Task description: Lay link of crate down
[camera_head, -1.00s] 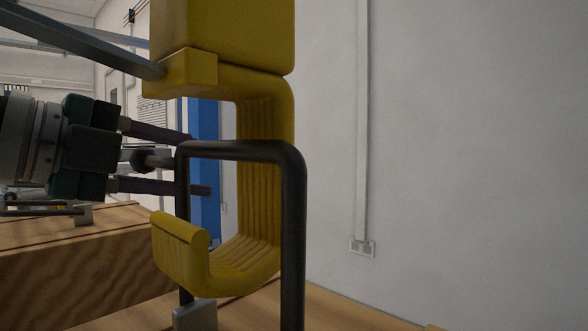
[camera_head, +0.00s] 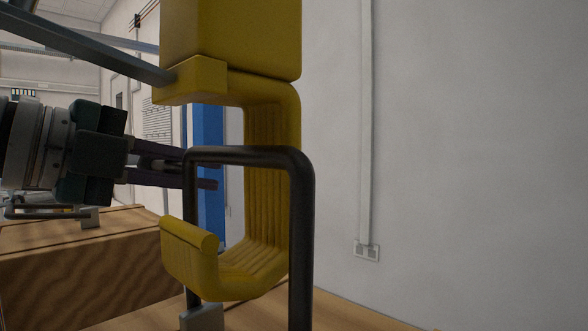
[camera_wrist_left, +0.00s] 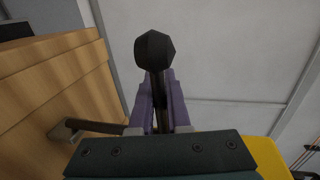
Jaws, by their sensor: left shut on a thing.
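The crate's link is a black bent bar (camera_head: 245,157) standing upright in the head view. Its right leg passes in front of the yellow hook (camera_head: 272,190), and its left leg is partly hidden behind the hook's lip. A grey bracket (camera_head: 203,318) sits at the left leg's foot. My left gripper (camera_head: 203,172) comes in from the left and is shut on the link near its upper left corner. In the left wrist view the dark bar (camera_wrist_left: 155,50) shows end-on between the purple fingers (camera_wrist_left: 160,100). The wooden crate top (camera_head: 340,312) shows at the bottom. My right gripper is out of view.
A yellow block (camera_head: 230,40) and a grey beam (camera_head: 90,45) are above the link. Another wooden crate (camera_head: 90,265) stands at the left, with its own dark link (camera_head: 45,213) lying low. A plain wall (camera_head: 470,150) fills the right side.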

